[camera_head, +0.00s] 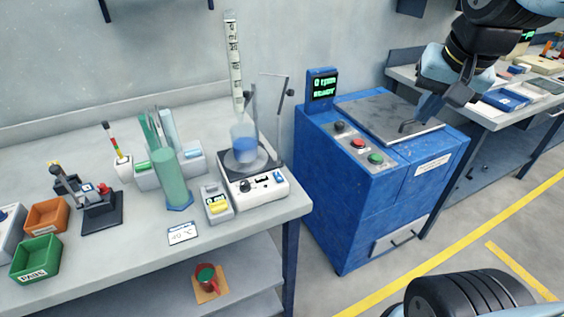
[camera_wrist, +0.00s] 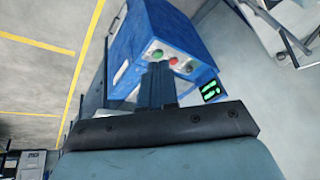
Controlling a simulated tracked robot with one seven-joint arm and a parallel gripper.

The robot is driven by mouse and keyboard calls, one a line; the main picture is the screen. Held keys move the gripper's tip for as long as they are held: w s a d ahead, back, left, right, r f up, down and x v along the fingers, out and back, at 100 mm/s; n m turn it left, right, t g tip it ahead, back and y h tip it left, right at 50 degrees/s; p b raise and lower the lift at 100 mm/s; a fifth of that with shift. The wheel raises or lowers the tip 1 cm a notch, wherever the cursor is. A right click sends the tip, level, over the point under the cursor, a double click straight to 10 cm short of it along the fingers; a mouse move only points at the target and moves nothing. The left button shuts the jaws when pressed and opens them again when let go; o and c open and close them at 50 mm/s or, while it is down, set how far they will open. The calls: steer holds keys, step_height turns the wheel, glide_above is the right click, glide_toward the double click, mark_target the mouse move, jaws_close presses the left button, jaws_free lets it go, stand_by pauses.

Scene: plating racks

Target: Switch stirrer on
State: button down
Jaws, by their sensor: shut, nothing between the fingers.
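The stirrer (camera_head: 258,190) is a white unit with a dark knob and small controls on its front, on the bench's right end. A beaker (camera_head: 243,142) with blue liquid stands on its dark top plate. My gripper (camera_head: 427,108) is shut and empty, above the lid of the blue machine, well to the right of the stirrer. In the wrist view my gripper (camera_wrist: 158,72) has its fingers together, in front of the blue machine's panel. I cannot make out the stirrer in the wrist view.
The blue machine (camera_head: 340,215) has a black knob, red and green buttons and a display (camera_head: 323,88) reading READY. A tall green cylinder (camera_head: 171,178) and a small grey device (camera_head: 216,202) stand left of the stirrer. A stand with a rod (camera_head: 284,110) rises behind it.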

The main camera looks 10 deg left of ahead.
steer(key=w+a+f+m+g, duration=0.1)
steer(key=w+a+m, duration=0.2)
steer(key=a, duration=0.3)
steer(key=w+a+f+m+g, duration=0.1)
steer(key=w+a+m+g, duration=0.15)
steer(key=a, duration=0.45)
steer(key=m, duration=0.4)
glide_above(280, 179)
step_height(280, 179, down, 5)
steer(key=shift+g+h, duration=0.4)
steer(key=shift+g, duration=0.05)
steer(key=shift+f, duration=0.1)
step_height(280, 179, down, 14)
steer(key=shift+d+f, duration=0.1)
steer(key=shift+w+a+r, duration=0.2)
steer(key=shift+w+a, duration=0.25)
steer(key=shift+w, duration=0.2)
